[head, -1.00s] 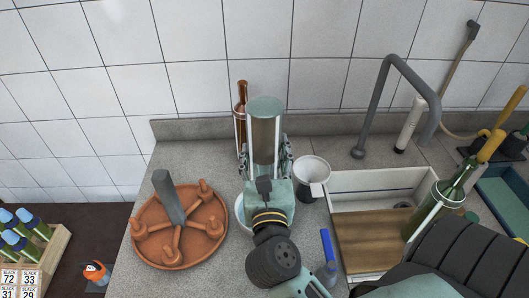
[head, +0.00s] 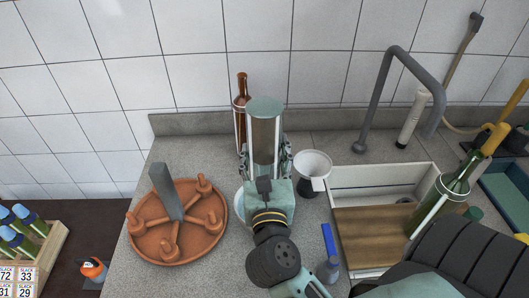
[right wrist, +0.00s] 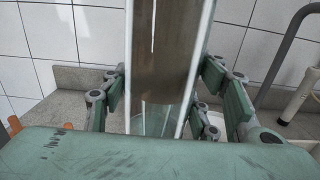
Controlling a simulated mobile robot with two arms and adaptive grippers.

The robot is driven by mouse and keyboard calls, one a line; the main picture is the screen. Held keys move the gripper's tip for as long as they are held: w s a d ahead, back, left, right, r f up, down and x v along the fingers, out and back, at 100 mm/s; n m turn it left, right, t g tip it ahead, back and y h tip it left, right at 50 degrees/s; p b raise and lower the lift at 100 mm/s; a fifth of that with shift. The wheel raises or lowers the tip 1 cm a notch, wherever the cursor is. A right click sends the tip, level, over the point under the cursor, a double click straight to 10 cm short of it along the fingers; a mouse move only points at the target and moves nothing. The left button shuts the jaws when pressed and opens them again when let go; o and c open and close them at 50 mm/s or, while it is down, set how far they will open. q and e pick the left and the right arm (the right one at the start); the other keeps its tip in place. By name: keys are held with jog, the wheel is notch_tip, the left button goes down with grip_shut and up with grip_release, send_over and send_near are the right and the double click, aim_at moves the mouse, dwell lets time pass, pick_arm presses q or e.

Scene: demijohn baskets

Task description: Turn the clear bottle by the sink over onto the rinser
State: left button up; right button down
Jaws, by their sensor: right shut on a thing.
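My right gripper (head: 267,165) is shut around a clear bottle (head: 265,130), with a jaw on each side. The bottle stands near vertical, its broad round end facing up. Its lower end is hidden behind my gripper in the head view. In the right wrist view, the clear bottle (right wrist: 168,60) shows brownish glass above and a paler part between the fingers. A white round rim (head: 239,206), possibly the rinser, shows partly beneath my gripper; I cannot tell whether the bottle touches it. The sink (head: 375,176) is to the right. My left gripper is not in view.
A brown bottle (head: 241,112) stands close behind the clear one. A white funnel (head: 313,163) is just right of my gripper. A terracotta tray with pegs (head: 150,243) lies left. A board (head: 372,235) covers part of the sink, with a green bottle (head: 455,187) beside it.

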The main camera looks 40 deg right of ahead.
aim_at(266, 169)
jog(key=shift+f+b, duration=0.35)
jog(key=shift+f, duration=0.05)
jog(key=c, duration=0.6)
grip_release()
jog(key=shift+c, duration=0.2)
jog(key=shift+o, duration=0.3)
jog(key=shift+f, duration=0.1)
jog(key=v, duration=0.7)
jog(key=shift+s+a, duration=0.2)
jog(key=shift+s, duration=0.05)
